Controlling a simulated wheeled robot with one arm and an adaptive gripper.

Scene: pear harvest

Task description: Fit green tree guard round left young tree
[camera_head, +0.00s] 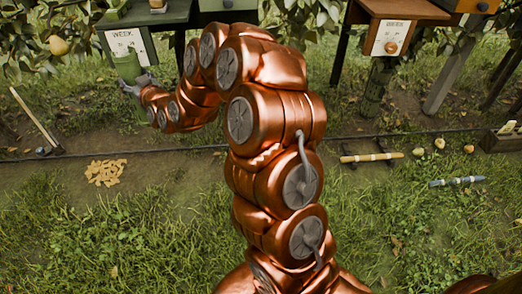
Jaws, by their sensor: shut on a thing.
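My copper arm reaches up and over to the left, and my gripper (136,87) is at its end, small in the picture. It is shut on the green tree guard (127,66), which stands roughly upright just above the fingers, in front of the left sign board. The left young tree cannot be clearly made out; leaves hang around the area, and I cannot tell whether the guard is around a stem or beside it.
A dark green table (150,17) stands behind the guard. On the right is a wooden box table (405,9) with a WEEK sign (390,38) and a dark wrapped trunk (375,88). A dark hose (75,153) crosses the ground. Wood chips (106,172), a yellow-handled tool (371,157) and fallen pears (418,152) lie around.

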